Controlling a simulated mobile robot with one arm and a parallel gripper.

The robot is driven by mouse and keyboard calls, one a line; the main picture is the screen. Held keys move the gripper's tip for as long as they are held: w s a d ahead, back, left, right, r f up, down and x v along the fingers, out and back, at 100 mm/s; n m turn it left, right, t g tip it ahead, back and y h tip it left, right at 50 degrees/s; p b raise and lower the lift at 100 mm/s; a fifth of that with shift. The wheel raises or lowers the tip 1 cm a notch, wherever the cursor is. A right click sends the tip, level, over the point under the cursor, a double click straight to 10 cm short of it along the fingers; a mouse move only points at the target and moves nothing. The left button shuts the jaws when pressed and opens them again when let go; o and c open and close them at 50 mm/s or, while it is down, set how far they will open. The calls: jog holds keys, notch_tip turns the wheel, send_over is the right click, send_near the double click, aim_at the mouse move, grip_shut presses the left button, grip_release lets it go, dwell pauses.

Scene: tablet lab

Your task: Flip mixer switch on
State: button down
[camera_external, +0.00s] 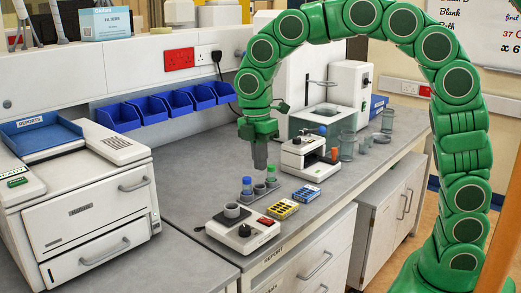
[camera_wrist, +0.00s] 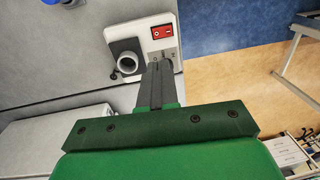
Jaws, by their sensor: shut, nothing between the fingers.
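The mixer is a low white box (camera_external: 228,238) near the bench's front edge. It has a red switch (camera_external: 265,221), a dark knob (camera_external: 244,231) and a grey round cup (camera_external: 232,210) on top. In the wrist view the red switch (camera_wrist: 162,31) and the cup (camera_wrist: 128,62) show clearly; the knob cannot be made out behind the fingers. Whether the switch is on or off is too small to tell. My gripper (camera_external: 260,167) is shut and empty, pointing down, above and beyond the mixer. Its fingers (camera_wrist: 159,66) overlap the mixer's near edge in the wrist view.
A small rack with blue-capped (camera_external: 247,184) and green-capped (camera_external: 270,170) tubes stands close under my gripper. A white instrument (camera_external: 308,160) stands behind, a large white printer-like machine (camera_external: 90,210) at left.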

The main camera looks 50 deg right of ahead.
aim_at(269, 221)
jog(key=shift+s, duration=0.1)
jog(key=shift+s+a, duration=0.1)
jog(key=shift+s, duration=0.45)
jog(key=f, duration=0.4)
jog(key=s+f, duration=0.1)
jog(key=f, duration=0.9)
jog(key=shift+s, duration=0.35)
jog(key=shift+s+f, duration=0.15)
jog(key=shift+w+r, duration=0.2)
jog(key=shift+w, duration=0.65)
